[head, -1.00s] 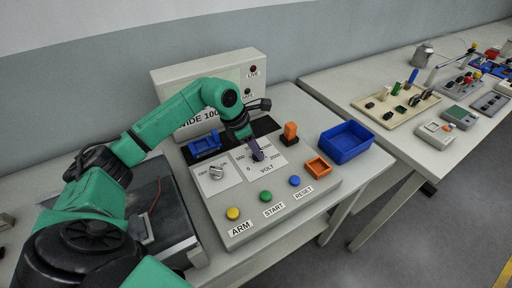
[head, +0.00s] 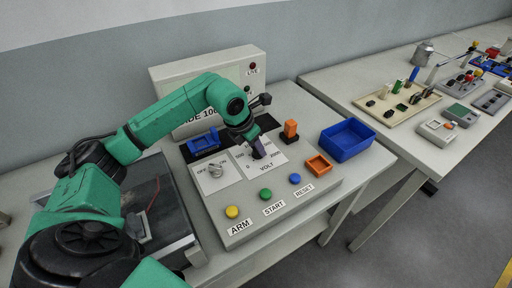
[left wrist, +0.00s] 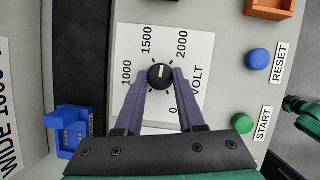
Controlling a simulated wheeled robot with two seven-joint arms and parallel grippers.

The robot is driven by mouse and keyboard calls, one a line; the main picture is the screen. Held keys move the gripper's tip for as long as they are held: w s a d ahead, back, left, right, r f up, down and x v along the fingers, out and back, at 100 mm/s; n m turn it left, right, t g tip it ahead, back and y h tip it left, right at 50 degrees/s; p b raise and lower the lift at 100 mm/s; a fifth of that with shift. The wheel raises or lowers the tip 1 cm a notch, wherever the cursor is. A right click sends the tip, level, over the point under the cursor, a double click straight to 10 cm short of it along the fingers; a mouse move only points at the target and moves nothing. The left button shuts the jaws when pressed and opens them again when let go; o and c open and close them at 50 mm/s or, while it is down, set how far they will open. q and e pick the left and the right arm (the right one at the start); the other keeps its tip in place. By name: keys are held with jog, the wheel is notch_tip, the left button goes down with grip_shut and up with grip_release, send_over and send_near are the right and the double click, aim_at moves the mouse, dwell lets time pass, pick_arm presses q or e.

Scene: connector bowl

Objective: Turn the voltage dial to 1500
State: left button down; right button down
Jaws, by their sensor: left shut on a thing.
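The voltage dial (left wrist: 160,76) is a small black knob with a white mark, on a white plate lettered VOLT. In the left wrist view the mark points up the picture, roughly between the 1500 and 2000 labels; its exact setting is hard to tell. My left gripper (left wrist: 158,80) has its two purple fingers on either side of the knob, shut on it. In the head view my left gripper (head: 257,150) comes down over the dial from behind and mostly hides it.
A blue bin (head: 347,139) stands to the right. A second table holds several devices.

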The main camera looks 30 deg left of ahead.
pick_arm(q)
jog(key=n+y, duration=0.1)
jog(key=n, duration=0.1)
jog(key=n+b, duration=0.1)
jog(key=n, duration=0.2)
jog(key=shift+w+d+r+y, duration=0.1)
jog(key=shift+d+r+y, duration=0.05)
jog(key=shift+y, duration=0.25)
jog(key=shift+n+y+b, duration=0.3)
jog(key=shift+n+b, duration=0.05)
jog(key=shift+n, duration=0.45)
jog(key=c, duration=0.5)
grip_release()
jog(key=v, duration=1.4)
jog(key=shift+s+d+r, duration=0.1)
jog(key=shift+s+r, duration=0.15)
jog(key=shift+s, duration=0.1)
